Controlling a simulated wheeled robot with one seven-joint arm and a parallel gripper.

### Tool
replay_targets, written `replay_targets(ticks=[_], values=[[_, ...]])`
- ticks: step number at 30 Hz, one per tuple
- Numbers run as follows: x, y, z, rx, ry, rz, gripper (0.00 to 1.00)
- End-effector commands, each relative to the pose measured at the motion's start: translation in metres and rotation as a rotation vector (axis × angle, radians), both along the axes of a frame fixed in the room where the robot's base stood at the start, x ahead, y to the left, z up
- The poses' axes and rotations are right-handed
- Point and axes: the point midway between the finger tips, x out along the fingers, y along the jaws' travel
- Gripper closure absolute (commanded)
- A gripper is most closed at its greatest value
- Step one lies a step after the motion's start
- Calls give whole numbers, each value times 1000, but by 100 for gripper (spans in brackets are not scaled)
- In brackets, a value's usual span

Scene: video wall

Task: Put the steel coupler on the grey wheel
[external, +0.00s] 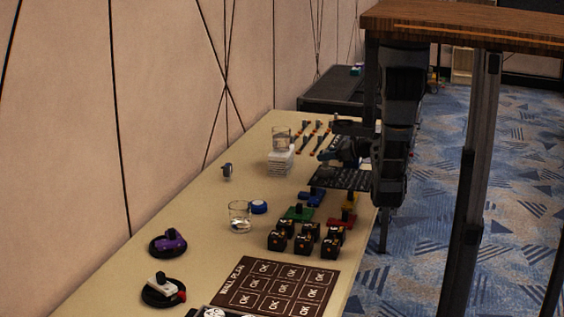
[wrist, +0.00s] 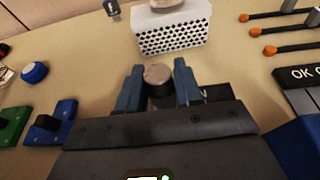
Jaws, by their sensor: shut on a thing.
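My gripper (wrist: 158,88) is shut on a short round piece with a dull grey-brown top, which looks like the steel coupler (wrist: 158,73). It stands between the two blue fingertips in the wrist view. In the external view my gripper (external: 328,156) is over the right side of the table, and the held piece is too small and dark to make out. I cannot pick out the grey wheel for certain. A small grey upright thing (external: 227,171) stands alone near the wall; it also shows at the top of the wrist view (wrist: 112,8).
A white perforated block (wrist: 172,34) stands just beyond my gripper, with a glass (external: 281,137) on it. Orange-tipped sticks (wrist: 272,50) lie right. A blue cap (wrist: 35,72), a green block (wrist: 12,125) and another glass (external: 240,216) are nearby. The table's left side (external: 190,205) is mostly clear.

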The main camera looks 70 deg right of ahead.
Motion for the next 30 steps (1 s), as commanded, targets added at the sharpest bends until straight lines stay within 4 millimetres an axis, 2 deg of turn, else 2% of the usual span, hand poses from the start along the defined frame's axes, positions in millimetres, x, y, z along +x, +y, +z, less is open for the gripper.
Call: replay_targets(ticks=[12, 13, 18, 21, 30], values=[[0, 0, -7, -1, -1, 0, 96], [0, 0, -7, -1, -1, 0, 62], [0, 0, -7, -2, -1, 1, 46], [0, 0, -7, -2, -1, 1, 40], [-2, 0, -3, -2, -1, 0, 40]])
